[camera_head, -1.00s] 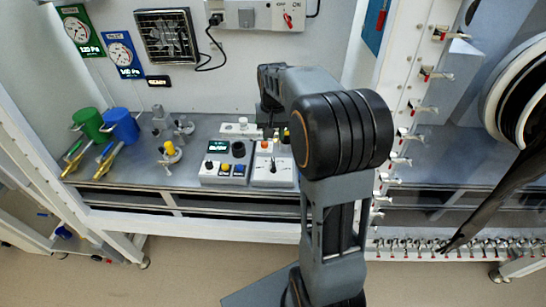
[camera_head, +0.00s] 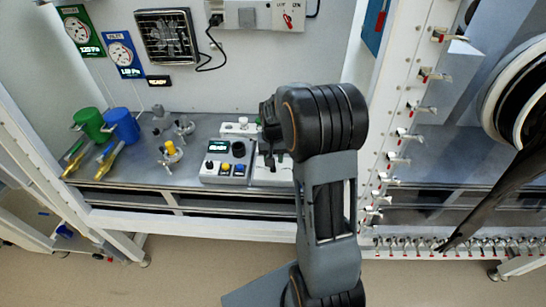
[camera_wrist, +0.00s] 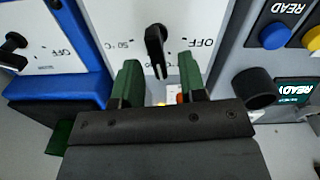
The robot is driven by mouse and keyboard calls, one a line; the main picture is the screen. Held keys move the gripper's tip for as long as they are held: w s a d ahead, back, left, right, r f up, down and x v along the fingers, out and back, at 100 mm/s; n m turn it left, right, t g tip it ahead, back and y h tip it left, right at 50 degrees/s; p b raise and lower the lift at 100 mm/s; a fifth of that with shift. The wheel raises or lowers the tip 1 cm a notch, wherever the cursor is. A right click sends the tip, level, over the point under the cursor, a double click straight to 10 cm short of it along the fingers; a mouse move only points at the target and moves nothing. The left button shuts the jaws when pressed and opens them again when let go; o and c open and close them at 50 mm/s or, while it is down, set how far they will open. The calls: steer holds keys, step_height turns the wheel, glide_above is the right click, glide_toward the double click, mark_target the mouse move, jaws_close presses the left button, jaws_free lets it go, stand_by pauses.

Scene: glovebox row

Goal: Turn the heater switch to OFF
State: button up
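A white panel (camera_wrist: 205,15) fills the upper middle of the wrist view, with upside-down "OFF" and "50 °C" labels. Its black knob (camera_wrist: 156,45) stands between the labels, its narrow end toward my gripper. My gripper (camera_wrist: 160,78) is open, its two green fingers apart. The knob lies just ahead of the gap between them; I see no finger touching it. In the head view my gripper (camera_head: 270,160) hangs over the white box (camera_head: 268,180) on the bench, and hides its knob. Which position the knob is set to is unclear.
The READY unit (camera_head: 224,162) with coloured buttons stands close at left. A blue-edged box (camera_wrist: 60,85) with another OFF knob (camera_wrist: 13,42) shows in the wrist view. A red wall switch (camera_head: 288,20) is above. Taps (camera_head: 172,152) and cups stand farther left.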

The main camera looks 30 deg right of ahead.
steer(key=shift+c, duration=0.2)
jaws_close()
steer(key=n, duration=0.3)
steer(key=shift+a+b, duration=0.25)
steer(key=shift+b, duration=0.15)
steer(key=shift+a+n+b, duration=0.25)
steer(key=shift+n+b, duration=0.05)
steer(key=shift+n, duration=1.4)
